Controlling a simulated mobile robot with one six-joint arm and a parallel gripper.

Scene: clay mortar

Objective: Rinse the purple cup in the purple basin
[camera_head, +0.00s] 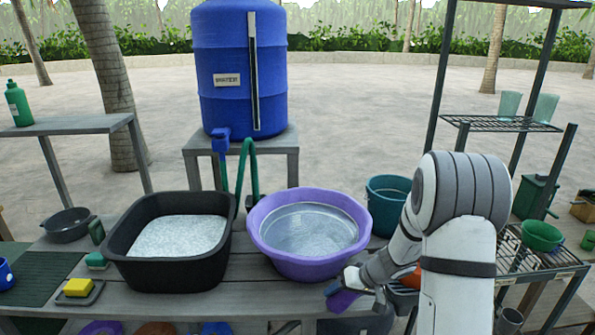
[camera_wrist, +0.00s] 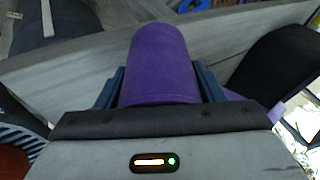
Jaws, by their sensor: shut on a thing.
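The purple cup (camera_wrist: 160,65) is between the two fingers of my gripper (camera_wrist: 160,90) in the wrist view, and the fingers are shut on it. In the head view the cup (camera_head: 343,300) shows at the end of my gripper (camera_head: 350,287), just in front of the purple basin and low near the table's front edge. The purple basin (camera_head: 268,252) stands on the table and holds clear water. The cup is outside the basin. Its opening is hard to make out.
A black tub (camera_head: 165,275) of foamy water stands left of the basin. A teal bucket (camera_head: 385,215) is behind it at right. A blue water barrel (camera_head: 228,100) stands on a stand behind. A yellow sponge (camera_head: 78,287) lies at left. A wire shelf (camera_head: 515,125) stands at right.

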